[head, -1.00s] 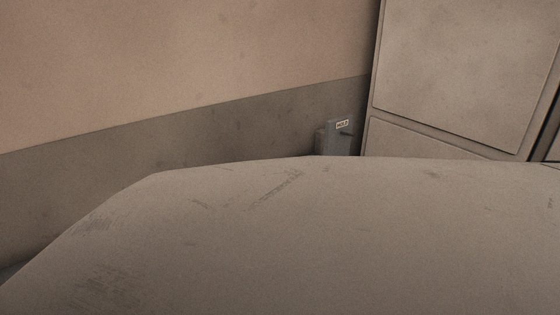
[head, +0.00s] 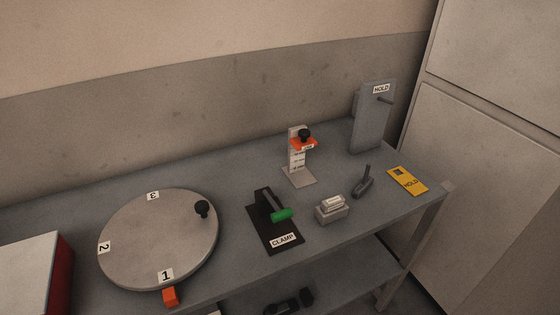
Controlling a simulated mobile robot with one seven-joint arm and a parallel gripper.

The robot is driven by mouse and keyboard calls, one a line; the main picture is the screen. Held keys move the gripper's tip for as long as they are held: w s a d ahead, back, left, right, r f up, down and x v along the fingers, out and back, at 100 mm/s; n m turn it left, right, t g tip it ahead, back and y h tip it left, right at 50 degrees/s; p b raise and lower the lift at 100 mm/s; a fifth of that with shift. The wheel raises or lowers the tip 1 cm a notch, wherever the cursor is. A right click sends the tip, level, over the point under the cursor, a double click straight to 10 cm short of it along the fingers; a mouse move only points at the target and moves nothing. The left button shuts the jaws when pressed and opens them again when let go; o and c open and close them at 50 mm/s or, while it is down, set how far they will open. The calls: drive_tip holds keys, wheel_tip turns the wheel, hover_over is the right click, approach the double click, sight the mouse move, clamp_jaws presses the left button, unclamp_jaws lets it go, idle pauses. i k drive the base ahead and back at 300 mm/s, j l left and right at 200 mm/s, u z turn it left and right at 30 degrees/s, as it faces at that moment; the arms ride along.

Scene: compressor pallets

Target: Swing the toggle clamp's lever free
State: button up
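The toggle clamp sits on a black base plate (head: 265,232) on the grey bench, in the middle of the head view. A label reading CLAMP (head: 283,239) is at the plate's near end. The clamp's lever (head: 270,202) is dark and ends in a green grip (head: 282,214) that points to the right, low over the plate. Nothing covers the clamp. My gripper is not in view.
A round turntable (head: 150,240) with a black knob stands left of the clamp. To the right are a small grey block (head: 331,209), a dark handled tool (head: 363,182) and a yellow card (head: 408,181). Behind stand an orange-collared post (head: 299,163) and a grey HOLD panel (head: 372,120).

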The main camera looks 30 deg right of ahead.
sight(280, 215)
drive_tip(key=k+z, duration=0.1)
drive_tip(key=z, duration=0.65)
drive_tip(key=k+z, duration=0.65)
drive_tip(key=k+l, duration=0.05)
drive_tip(key=k, duration=0.05)
